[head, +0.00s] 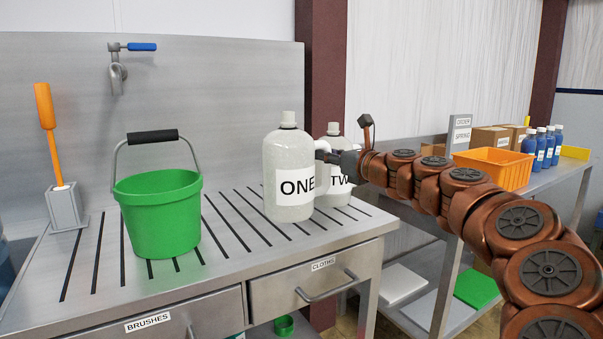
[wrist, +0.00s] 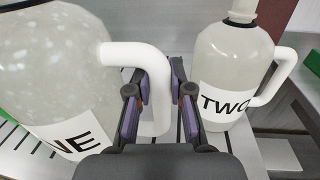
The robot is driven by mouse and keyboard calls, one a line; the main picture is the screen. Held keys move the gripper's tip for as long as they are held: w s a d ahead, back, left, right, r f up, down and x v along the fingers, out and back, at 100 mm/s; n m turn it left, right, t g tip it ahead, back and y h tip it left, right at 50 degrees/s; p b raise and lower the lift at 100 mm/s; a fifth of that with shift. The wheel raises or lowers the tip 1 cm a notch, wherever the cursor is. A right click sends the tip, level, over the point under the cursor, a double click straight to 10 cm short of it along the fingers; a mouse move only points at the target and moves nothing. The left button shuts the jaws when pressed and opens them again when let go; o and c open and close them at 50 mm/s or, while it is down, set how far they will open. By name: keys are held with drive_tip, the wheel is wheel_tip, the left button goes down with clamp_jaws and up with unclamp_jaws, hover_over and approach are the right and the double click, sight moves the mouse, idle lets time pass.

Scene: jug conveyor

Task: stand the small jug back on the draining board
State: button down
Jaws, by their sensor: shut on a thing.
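A pale translucent jug labelled ONE (head: 288,160) is upright at the right part of the draining board (head: 225,215). I cannot tell if its base touches the board. My gripper (head: 336,157) is at its right side, shut on its white handle; the wrist view shows the handle (wrist: 160,95) of jug ONE (wrist: 55,75) between the fingers (wrist: 158,100). A second jug, labelled TWO (head: 333,186), stands upright just behind and to the right, partly hidden by jug ONE and my gripper. In the wrist view, jug TWO (wrist: 230,75) is apart from the fingers.
A green bucket (head: 158,215) and a brush in a grey holder (head: 65,207) stand on the left of the board. A tap (head: 117,70) is above. At right, a shelf holds an orange crate (head: 495,167), cardboard boxes (head: 490,139) and blue bottles (head: 541,148). The board's front middle is clear.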

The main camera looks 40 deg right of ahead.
drive_tip(key=w+f+b, duration=0.3)
drive_tip(key=w+f, duration=0.1)
drive_tip(key=w, duration=0.6)
drive_tip(key=shift+w+f, duration=0.2)
drive_tip(key=shift+d+f, duration=0.1)
drive_tip(key=shift+f, duration=0.05)
drive_tip(key=c, duration=1)
unclamp_jaws()
drive_tip(key=shift+c, duration=0.2)
drive_tip(key=shift+b, duration=0.3)
drive_tip(key=s+p, duration=0.2)
drive_tip(key=s, duration=1)
drive_tip(key=shift+d+p, duration=0.3)
